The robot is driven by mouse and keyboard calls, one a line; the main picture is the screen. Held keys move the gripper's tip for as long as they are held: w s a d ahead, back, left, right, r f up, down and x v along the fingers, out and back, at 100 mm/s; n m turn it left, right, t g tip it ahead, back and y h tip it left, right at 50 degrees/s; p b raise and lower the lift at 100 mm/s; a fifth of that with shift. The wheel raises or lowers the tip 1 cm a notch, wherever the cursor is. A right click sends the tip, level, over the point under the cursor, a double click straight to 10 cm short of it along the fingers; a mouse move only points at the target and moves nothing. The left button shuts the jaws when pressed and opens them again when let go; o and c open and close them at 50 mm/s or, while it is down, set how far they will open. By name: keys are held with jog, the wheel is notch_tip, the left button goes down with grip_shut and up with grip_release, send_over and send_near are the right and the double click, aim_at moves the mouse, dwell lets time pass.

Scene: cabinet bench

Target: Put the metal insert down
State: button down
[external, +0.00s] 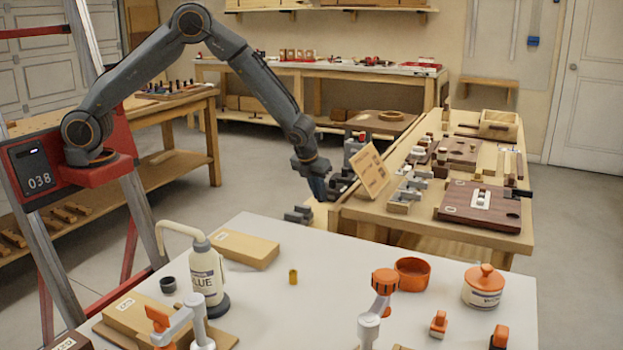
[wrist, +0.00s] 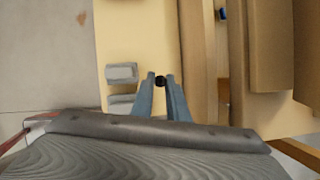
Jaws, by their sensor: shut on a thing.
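My gripper (external: 318,192) hangs pointing down beside the left end of the wooden bench. In the wrist view its two blue-grey fingers (wrist: 161,79) are close together. They are shut on a small dark piece, the metal insert (wrist: 160,81), which shows between the fingertips. The insert is too small to make out in the external view. Below and around the gripper is a pale wooden surface (wrist: 150,40). Whether the insert touches that surface I cannot tell.
Grey blocks (wrist: 121,73) sit just left of the fingers; they also show in the external view (external: 298,214). The wooden bench (external: 400,222) with clamps and a tilted board (external: 371,171) stands to the right. A white table (external: 330,262) with glue and tools is in front.

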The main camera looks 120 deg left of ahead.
jog(key=shift+s+a+f, duration=0.1)
jog(key=shift+a+f, duration=0.15)
jog(key=shift+a, duration=0.35)
jog(key=shift+f, duration=4.95)
jog(key=shift+f, duration=0.2)
jog(key=c, duration=1.7)
grip_release()
jog(key=v, duration=1.2)
jog(key=shift+r, duration=0.2)
jog(key=shift+d, duration=0.1)
